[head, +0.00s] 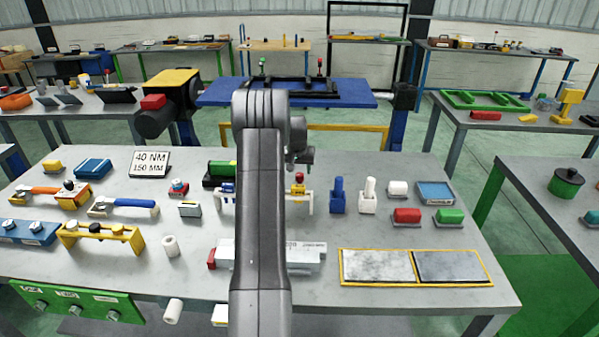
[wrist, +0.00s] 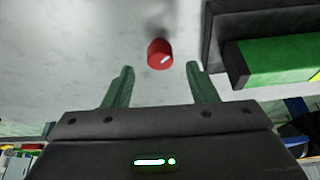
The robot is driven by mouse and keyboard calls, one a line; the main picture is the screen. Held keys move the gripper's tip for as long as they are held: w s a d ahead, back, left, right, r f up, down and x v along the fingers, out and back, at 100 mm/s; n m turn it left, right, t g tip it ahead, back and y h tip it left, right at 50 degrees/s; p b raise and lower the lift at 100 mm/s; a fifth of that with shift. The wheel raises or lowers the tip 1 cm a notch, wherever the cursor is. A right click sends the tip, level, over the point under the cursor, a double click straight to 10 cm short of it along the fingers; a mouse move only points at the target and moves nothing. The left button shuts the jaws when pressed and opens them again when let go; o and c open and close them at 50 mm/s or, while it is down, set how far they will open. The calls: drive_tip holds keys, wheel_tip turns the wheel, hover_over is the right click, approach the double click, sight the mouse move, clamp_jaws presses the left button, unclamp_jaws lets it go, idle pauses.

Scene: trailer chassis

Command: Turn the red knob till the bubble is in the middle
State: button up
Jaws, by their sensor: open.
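The red knob (wrist: 160,54), round with a white mark on its face, shows in the wrist view over a pale grey surface. My gripper (wrist: 161,68) is open, with a green finger on each side and the knob in line with the gap, just past the fingertips. I see no contact. A green block on a black base (wrist: 270,62) lies beside the knob; a yellow patch shows at its right edge. What looks like the same block (head: 222,169) is partly covered by my arm in the head view. I cannot make out a bubble, and the head view hides the knob.
The grey workbench (head: 370,215) carries tools and blocks around my arm. A white sign (head: 150,163) stands at the back left. A yellow-framed pair of plates (head: 415,284) lies at the front right. A blue table (head: 355,100) stands behind.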

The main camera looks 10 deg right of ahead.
sight(300, 175)
drive_tip(key=shift+p+x, duration=0.35)
drive_tip(key=shift+x, duration=1.65)
drive_tip(key=c, duration=1)
drive_tip(key=shift+o, duration=0.2)
drive_tip(key=shift+f, duration=0.1)
